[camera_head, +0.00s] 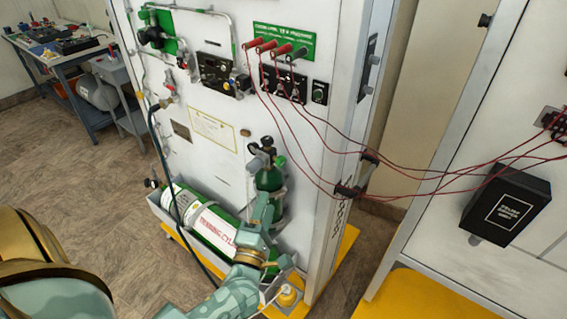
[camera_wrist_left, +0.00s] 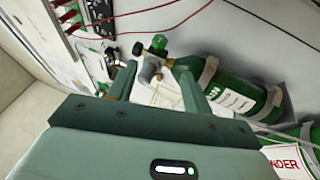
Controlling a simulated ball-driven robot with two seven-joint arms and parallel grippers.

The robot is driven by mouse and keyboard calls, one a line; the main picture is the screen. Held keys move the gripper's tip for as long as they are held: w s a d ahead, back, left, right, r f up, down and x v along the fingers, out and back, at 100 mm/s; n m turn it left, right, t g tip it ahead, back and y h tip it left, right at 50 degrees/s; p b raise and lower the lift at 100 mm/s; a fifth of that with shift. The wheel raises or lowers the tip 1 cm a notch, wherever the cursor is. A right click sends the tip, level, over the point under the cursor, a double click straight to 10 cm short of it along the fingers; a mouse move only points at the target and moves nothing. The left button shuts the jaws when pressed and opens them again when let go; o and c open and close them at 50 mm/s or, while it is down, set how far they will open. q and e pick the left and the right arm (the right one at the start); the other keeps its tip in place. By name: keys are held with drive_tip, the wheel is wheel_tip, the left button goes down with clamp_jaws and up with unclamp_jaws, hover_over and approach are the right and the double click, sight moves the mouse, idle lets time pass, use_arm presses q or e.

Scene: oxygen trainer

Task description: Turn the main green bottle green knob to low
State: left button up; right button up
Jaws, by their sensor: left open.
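A small green bottle (camera_head: 268,181) stands upright against the white panel, with a dark green knob (camera_head: 267,142) and a valve on its top. A larger green bottle (camera_head: 205,221) with a white label lies in a tray beside it. I cannot tell which one is the main bottle. My left gripper (camera_head: 264,209) is in front of the small bottle's lower part, below its knob. In the left wrist view my gripper (camera_wrist_left: 157,80) is open. The green knob (camera_wrist_left: 159,42) and grey valve show beyond its fingertips, apparently untouched. The small bottle (camera_wrist_left: 232,84) lies to the right there.
Red cables (camera_head: 330,150) run from the panel to a second panel at the right, which carries a black box (camera_head: 506,206). A black hose (camera_head: 165,150) hangs at the left of the panel. A workbench (camera_head: 70,62) stands at the back left. Open floor (camera_head: 90,180) lies left.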

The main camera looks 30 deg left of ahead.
sight(281, 162)
use_arm(q)
drive_tip(key=x, duration=1.4)
drive_tip(key=shift+w+d, duration=0.1)
drive_tip(key=shift+w, duration=0.05)
use_arm(e)
drive_tip(key=shift+s+d+r, duration=0.15)
drive_tip(key=shift+s+d, duration=0.15)
drive_tip(key=shift+d, duration=0.3)
